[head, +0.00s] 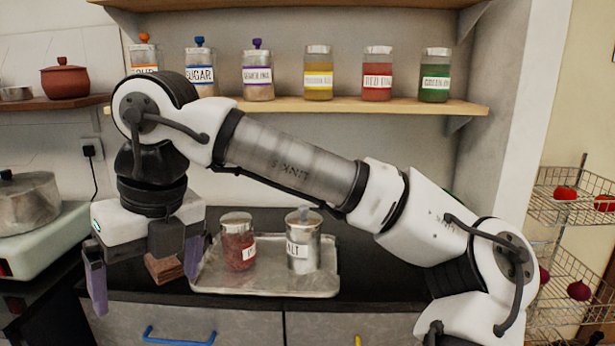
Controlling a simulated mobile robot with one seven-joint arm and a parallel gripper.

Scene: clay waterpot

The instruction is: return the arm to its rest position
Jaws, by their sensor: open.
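My arm stretches across the head view from the lower right up to the left, then bends down to my gripper (145,272). My gripper hangs in front of the dark counter's left part, its two purple fingers spread apart. It holds nothing that I can see. A small brown block-like thing (164,268) shows between the fingers, apart from the left one; whether it lies on the counter behind them I cannot tell.
A metal tray (318,288) on the counter holds a red-filled jar (238,247) and a salt jar (301,252). A shelf (400,105) with several labelled jars runs behind my arm. A steel pot (28,205) stands left; a wire rack (570,212) stands right.

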